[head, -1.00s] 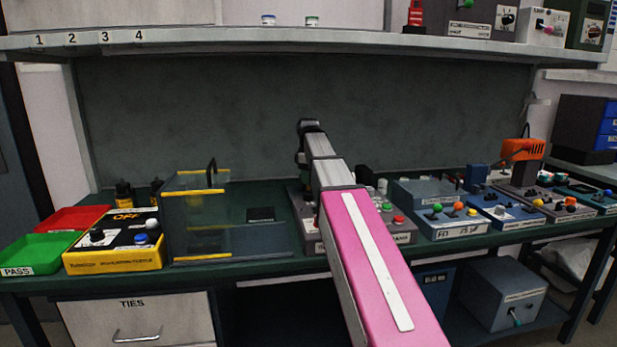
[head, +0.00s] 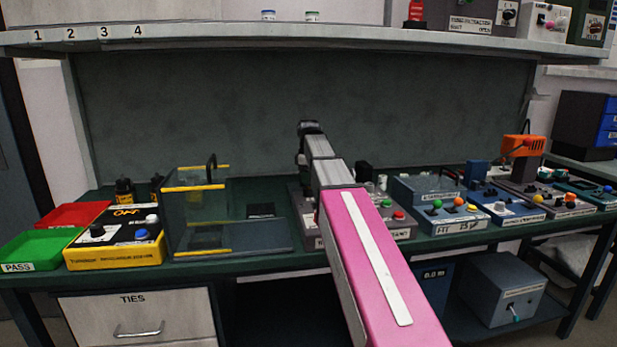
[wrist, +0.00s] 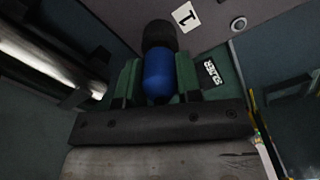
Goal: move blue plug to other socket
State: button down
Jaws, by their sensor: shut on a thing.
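The blue plug (wrist: 159,76) shows in the middle of the wrist view, with a dark round part (wrist: 159,36) at its far end. My gripper (wrist: 158,82) is shut on the blue plug, with a finger at each side of it. A tag marked 1 (wrist: 185,15) lies on the grey surface just beyond the plug, to the right. Whether the plug's tip is in a socket cannot be told. In the head view my arm hides the plug and the gripper's fingers.
A clear box with yellow edges (head: 194,188) stands left of my arm. A yellow-edged control box (head: 115,257), a green tray (head: 40,250) and a red tray (head: 75,215) are further left. Blue control boxes (head: 455,226) stand to the right. A shelf (head: 250,36) runs above the bench.

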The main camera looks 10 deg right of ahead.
jog(key=shift+f, duration=0.7)
jog(key=c, duration=0.7)
grip_release()
jog(key=shift+r, duration=0.1)
notch_tip(320, 180, up, 10)
jog(key=shift+f, duration=0.25)
jog(key=shift+r, duration=0.55)
